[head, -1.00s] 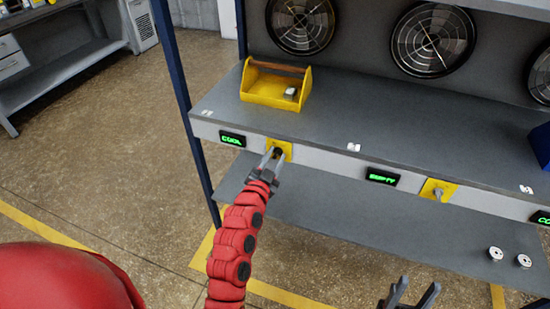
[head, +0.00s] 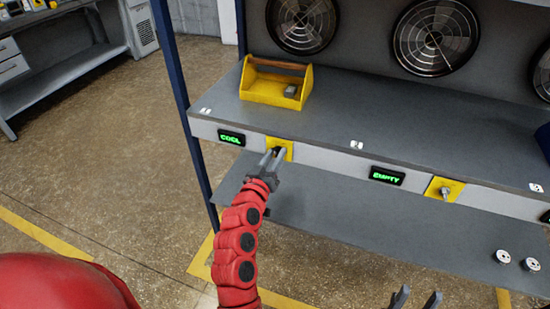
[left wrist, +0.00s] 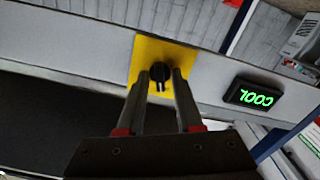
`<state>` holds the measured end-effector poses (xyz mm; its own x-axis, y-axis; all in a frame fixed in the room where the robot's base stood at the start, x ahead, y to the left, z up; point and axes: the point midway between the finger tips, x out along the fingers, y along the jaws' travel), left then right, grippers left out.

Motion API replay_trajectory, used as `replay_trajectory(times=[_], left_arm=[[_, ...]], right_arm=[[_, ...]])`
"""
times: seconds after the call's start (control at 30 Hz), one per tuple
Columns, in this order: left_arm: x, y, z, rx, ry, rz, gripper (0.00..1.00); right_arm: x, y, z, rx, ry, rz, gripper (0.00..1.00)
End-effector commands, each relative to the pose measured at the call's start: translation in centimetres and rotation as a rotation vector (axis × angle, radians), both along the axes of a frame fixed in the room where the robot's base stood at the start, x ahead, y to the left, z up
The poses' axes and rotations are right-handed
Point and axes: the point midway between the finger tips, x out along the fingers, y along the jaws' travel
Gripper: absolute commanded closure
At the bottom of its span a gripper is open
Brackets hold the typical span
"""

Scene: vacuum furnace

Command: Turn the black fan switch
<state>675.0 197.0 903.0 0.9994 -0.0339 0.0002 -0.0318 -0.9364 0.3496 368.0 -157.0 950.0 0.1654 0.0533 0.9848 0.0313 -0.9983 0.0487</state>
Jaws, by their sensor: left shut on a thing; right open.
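The black fan switch (left wrist: 160,72) is a small round knob on a yellow plate (left wrist: 150,50) in the left wrist view. In the head view its yellow plate (head: 285,145) sits on the shelf's front edge, right of the "COOL" display (head: 231,138), and my gripper mostly hides the knob. My left gripper (head: 272,157) reaches up to the switch. Its fingers, also in the left wrist view (left wrist: 163,80), stand on either side of the knob and are shut on it. My right gripper (head: 415,298) is open and empty at the bottom edge of the head view.
A yellow toolbox (head: 275,88) with a grey item stands on the shelf (head: 370,115). Round fans (head: 436,38) line the back panel. An "EMPTY" display (head: 387,176) and another yellow switch plate (head: 441,188) are further right. Two white round pieces (head: 503,257) lie on the lower shelf.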

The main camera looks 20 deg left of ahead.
Motion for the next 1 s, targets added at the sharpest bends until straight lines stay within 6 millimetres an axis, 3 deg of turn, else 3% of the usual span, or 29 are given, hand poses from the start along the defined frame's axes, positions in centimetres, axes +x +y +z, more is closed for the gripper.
replay_trajectory(times=[0.33,0.9,0.93,1.0], left_arm=[[-0.02,0.05,-0.13,-0.152,0.007,0.0,1.0],[-0.01,0.03,-0.11,-0.182,0.008,0.0,1.0],[-0.01,0.03,-0.11,-0.182,0.008,0.0,0.62],[-0.01,0.02,-0.1,-0.182,0.008,0.0,0.56]], right_arm=[[0.0,0.0,-0.36,0.0,0.0,0.0,0.5],[0.0,0.0,-0.39,0.0,0.0,0.0,0.5],[0.0,0.0,-0.4,0.0,0.0,0.0,0.5],[0.0,0.0,-0.39,0.0,0.0,0.0,0.5]])
